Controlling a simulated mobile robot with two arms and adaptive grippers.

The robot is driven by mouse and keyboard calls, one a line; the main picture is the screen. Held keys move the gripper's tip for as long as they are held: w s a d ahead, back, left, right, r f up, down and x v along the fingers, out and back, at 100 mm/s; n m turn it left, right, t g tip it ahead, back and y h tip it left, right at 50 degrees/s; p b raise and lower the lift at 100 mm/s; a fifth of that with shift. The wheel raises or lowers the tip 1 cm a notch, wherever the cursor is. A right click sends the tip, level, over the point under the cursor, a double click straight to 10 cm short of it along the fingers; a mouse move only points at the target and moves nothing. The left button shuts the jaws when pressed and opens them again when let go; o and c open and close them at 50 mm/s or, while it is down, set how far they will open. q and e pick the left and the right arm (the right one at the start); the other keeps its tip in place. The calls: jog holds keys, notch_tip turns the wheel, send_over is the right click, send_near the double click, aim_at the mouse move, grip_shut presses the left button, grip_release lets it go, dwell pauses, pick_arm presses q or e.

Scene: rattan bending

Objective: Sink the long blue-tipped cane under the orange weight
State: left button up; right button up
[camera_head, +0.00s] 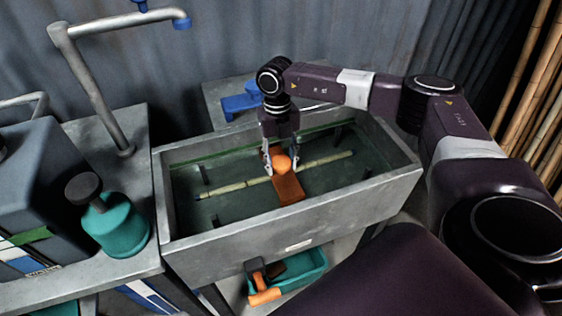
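The long cane (230,188) is pale, with blue tips at both ends. It lies slanting across the inside of the grey water trough (240,235), from lower left to upper right. The orange weight (288,189) is a block with a round knob, and it lies across the cane's middle, hiding that part. My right gripper (283,167) points down at the weight, with a finger on either side of the knob. I cannot tell whether the fingers touch it. Whether the cane is fully under water is also unclear. My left gripper is not in view.
A teal bottle (115,226) with a dark knob stands on the left bench, beside a dark tank (55,190). A tap pipe (92,75) rises behind them. A teal bin (303,269) with an orange-handled tool sits below the trough. Tall canes (530,90) stand at right.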

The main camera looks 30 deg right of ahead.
jog(key=o, duration=0.5)
jog(key=shift+r, duration=0.1)
jog(key=shift+s, duration=0.1)
